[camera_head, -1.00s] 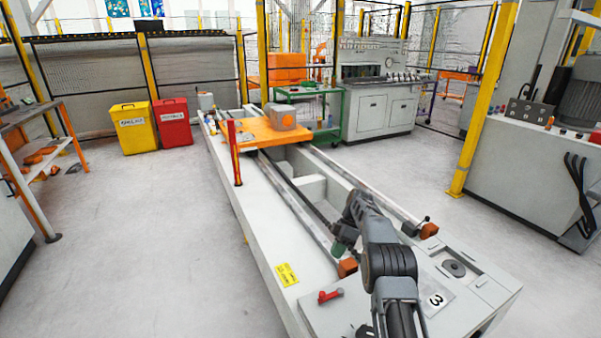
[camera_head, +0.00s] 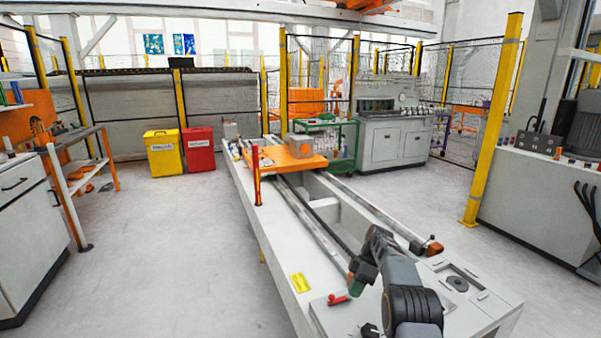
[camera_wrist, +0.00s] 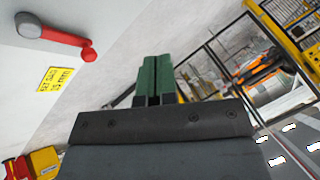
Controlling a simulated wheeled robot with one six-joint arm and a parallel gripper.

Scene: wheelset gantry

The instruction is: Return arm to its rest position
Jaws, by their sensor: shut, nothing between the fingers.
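My gripper (camera_head: 357,284) is at the lower right of the head view, above the near end of the long white gantry bed (camera_head: 262,215). In the wrist view my gripper (camera_wrist: 153,75) shows two green fingers pressed together with nothing between them. A red-handled lever (camera_head: 338,299) lies on the bed's near end, just left of and below my gripper. The lever also shows at the top left of the wrist view (camera_wrist: 66,36). My arm reaches up from the bottom edge and hides part of the bed's near end.
An orange carriage (camera_head: 285,160) carrying a grey block sits across the bed's rails. Yellow (camera_head: 163,155) and red (camera_head: 198,153) bins stand on the floor at the left. A yellow post (camera_head: 490,130) and a grey cabinet (camera_head: 535,195) stand at the right. The left floor is clear.

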